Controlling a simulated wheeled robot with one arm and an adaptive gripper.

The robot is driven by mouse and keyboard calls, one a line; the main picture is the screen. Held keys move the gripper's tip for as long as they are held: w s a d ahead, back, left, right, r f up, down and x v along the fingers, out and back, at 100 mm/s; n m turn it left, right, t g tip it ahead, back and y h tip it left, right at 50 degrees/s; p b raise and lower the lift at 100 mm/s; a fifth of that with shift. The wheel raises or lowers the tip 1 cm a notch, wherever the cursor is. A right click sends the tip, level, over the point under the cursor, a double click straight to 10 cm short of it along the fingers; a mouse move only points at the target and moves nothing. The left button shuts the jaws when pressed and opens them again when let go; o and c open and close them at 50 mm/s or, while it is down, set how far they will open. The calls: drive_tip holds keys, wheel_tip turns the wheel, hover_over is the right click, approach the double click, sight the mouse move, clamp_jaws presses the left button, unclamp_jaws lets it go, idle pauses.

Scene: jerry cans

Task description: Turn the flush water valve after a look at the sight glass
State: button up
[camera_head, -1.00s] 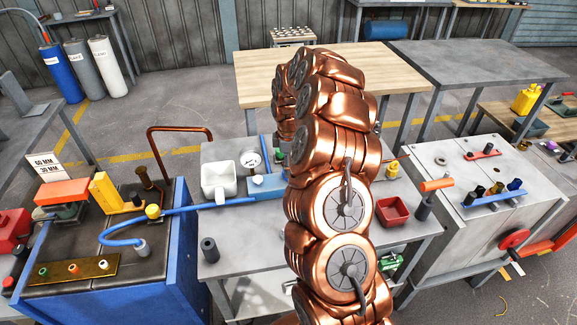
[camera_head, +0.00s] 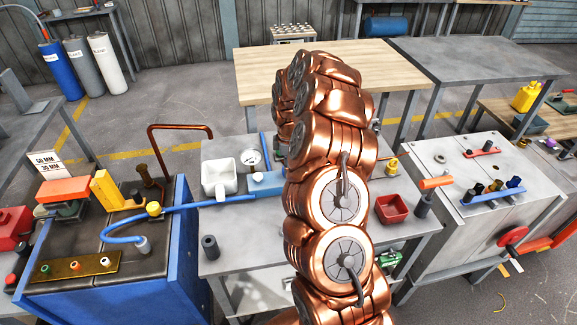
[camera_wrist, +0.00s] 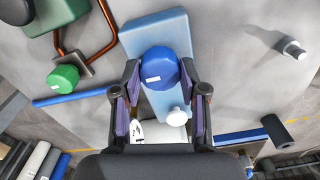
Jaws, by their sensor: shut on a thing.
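In the wrist view my gripper (camera_wrist: 160,88) has its two fingers on either side of a round blue knob (camera_wrist: 159,67) with a small white label. It is shut on this knob. The knob sits over a light blue block (camera_wrist: 160,33) on the grey bench. A small white round part (camera_wrist: 178,117) is just below the knob, between the fingers. In the head view my arm hides the gripper and the knob; part of the blue block (camera_head: 267,183) shows left of the arm. I cannot pick out a sight glass for sure.
A green knob (camera_wrist: 63,77) and copper pipe (camera_wrist: 98,48) are left of the gripper in the wrist view. A round gauge (camera_head: 250,157) and white container (camera_head: 219,178) stand left of my arm. A red tray (camera_head: 392,209) is to its right.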

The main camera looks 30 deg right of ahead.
drive_tip(key=shift+f+b, duration=0.1)
drive_tip(key=shift+b, duration=0.3)
drive_tip(key=shift+c, duration=0.3)
drive_tip(key=shift+m+b, duration=0.3)
drive_tip(key=shift+m, duration=0.1)
drive_tip(key=m+b, duration=0.2)
drive_tip(key=b, duration=0.1)
drive_tip(key=shift+f, duration=0.2)
drive_tip(key=m+b, duration=0.2)
drive_tip(key=b, duration=0.1)
drive_tip(key=shift+r+m, duration=0.1)
drive_tip(key=shift+m, duration=0.2)
drive_tip(key=m+b, duration=0.3)
drive_tip(key=shift+m, duration=0.4)
drive_tip(key=m+b, duration=0.3)
drive_tip(key=m, duration=0.1)
drive_tip(key=m+b, duration=0.2)
drive_tip(key=m, duration=0.2)
drive_tip(key=shift+r, duration=0.2)
drive_tip(key=shift+m+b, duration=0.3)
drive_tip(key=shift+m, duration=0.2)
